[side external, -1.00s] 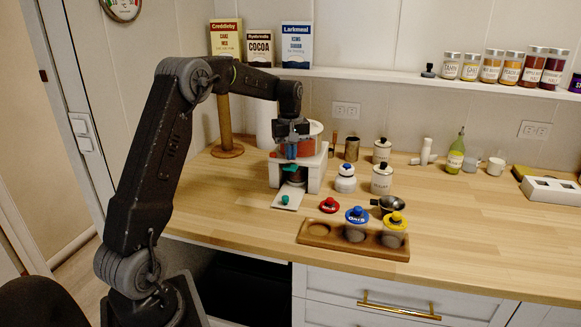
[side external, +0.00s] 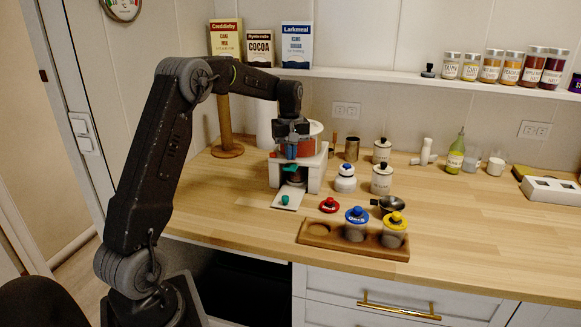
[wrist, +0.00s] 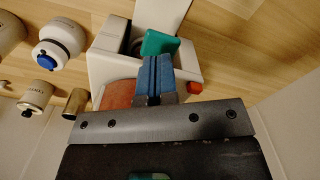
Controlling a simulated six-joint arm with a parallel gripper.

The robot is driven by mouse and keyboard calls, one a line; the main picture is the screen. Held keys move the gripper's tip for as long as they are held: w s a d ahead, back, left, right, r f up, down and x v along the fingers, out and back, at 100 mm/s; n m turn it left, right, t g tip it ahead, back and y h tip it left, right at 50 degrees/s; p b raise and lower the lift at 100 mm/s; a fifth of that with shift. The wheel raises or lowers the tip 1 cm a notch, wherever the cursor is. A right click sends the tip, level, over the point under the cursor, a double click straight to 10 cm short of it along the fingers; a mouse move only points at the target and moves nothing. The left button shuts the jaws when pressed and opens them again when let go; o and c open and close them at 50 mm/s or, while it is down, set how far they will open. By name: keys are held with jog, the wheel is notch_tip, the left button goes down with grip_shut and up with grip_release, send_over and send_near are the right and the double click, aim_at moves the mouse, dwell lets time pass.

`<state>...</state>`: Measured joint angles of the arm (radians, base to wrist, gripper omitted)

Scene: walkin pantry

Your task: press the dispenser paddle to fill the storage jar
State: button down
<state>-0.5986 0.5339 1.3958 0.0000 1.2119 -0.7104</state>
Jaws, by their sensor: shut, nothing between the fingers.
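The dispenser stands on the counter, a white stand (side external: 314,171) with an orange-filled hopper (side external: 309,146). Its teal paddle (side external: 290,168) sticks out at the front and also shows in the wrist view (wrist: 159,43). The storage jar (side external: 295,179) seems to stand under the paddle inside the stand, mostly hidden. My gripper (side external: 291,153) is shut and empty, pointing down at the front of the dispenser. In the wrist view its blue fingertips (wrist: 154,72) are together right beside the paddle; I cannot tell whether they touch it.
A teal-knobbed lid (side external: 284,200) lies on a white plate in front. A wooden tray (side external: 315,240) holds jars with blue and yellow lids; a red lid (side external: 328,205) lies behind it. White canisters (side external: 382,180) stand to the right. The right front counter is clear.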

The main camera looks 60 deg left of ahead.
jog(key=shift+f, duration=0.1)
jog(key=shift+f, duration=0.65)
jog(key=shift+s+f, duration=0.1)
jog(key=shift+f, duration=0.05)
dwell(2.5)
dwell(0.4)
jog(key=shift+r, duration=1.4)
